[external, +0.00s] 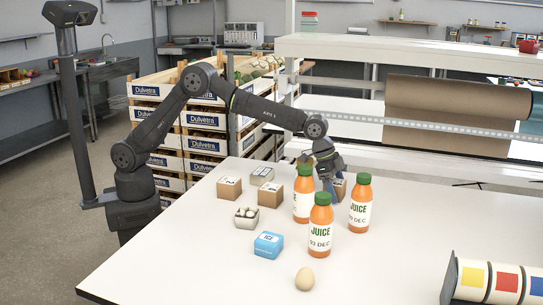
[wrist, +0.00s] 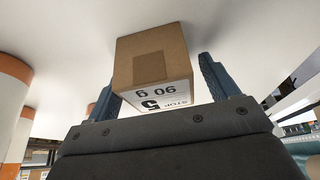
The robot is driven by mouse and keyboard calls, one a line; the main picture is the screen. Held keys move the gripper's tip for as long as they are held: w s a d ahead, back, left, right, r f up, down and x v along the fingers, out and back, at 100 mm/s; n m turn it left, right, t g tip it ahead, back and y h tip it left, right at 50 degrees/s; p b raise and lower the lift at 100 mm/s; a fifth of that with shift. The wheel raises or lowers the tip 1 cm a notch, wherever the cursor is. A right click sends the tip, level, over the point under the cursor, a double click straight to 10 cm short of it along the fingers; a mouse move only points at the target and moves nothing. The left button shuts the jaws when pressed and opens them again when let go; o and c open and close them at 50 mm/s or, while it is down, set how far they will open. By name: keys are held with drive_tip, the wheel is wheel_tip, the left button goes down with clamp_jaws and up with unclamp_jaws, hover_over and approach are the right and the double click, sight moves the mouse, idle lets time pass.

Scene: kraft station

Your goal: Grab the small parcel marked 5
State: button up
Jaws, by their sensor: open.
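The small parcel marked 5 (wrist: 151,58) is a brown cardboard box with a white printed label, seen upside down in the wrist view. It sits between the two blue fingers of my gripper (wrist: 162,82), with a visible gap on the right side. The left finger is close to its edge, and I cannot tell whether it touches. In the external view my gripper (external: 327,188) points down among the juice bottles. A parcel (external: 341,187) shows partly behind it there, its label not readable.
Orange juice bottles (external: 320,228) stand close around my gripper, left, right and in front. The table's right middle is clear.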

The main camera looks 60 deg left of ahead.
drive_tip(key=c, duration=1.1)
drive_tip(key=shift+r, duration=0.1)
